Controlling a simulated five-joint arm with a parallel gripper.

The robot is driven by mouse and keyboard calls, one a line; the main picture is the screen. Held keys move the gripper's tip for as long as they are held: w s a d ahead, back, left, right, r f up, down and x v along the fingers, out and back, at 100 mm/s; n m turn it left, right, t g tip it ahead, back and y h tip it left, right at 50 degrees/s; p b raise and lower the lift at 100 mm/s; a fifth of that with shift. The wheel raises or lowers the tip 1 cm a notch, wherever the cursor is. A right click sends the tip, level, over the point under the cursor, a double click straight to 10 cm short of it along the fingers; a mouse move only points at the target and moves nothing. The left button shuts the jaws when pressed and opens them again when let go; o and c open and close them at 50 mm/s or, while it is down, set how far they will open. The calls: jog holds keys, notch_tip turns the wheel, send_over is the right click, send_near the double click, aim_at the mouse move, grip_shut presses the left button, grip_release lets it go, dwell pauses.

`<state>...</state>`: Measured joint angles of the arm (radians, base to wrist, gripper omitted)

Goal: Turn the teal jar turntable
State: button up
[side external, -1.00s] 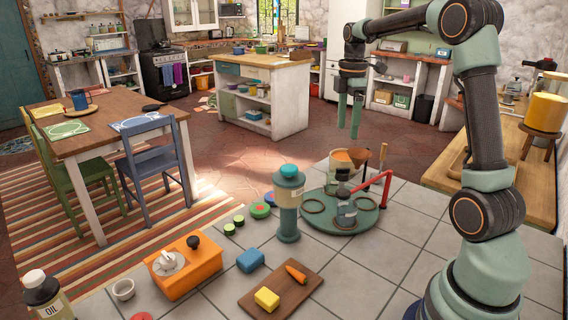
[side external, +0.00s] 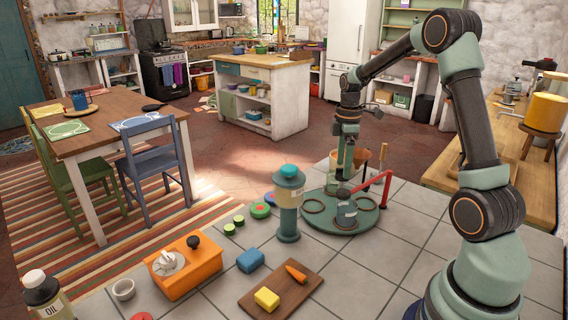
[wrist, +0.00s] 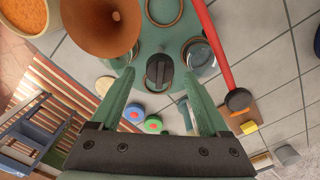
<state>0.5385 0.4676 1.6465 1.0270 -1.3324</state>
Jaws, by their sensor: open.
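The teal turntable (side external: 338,222) is a round disc on the tiled counter, with dark rings, a small jar (side external: 346,214) and a dark knob (side external: 343,193) near its middle. In the wrist view the turntable (wrist: 140,62) fills the top centre. The knob (wrist: 158,72) appears between the tips of my gripper (wrist: 158,76). In the side view my gripper (side external: 344,174) points down above the turntable, close over the knob. Its fingers are apart and empty. I cannot tell whether they touch the knob.
Tiles in front right are clear.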

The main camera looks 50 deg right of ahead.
jog(key=shift+f, duration=0.45)
grip_shut()
dwell(1.2)
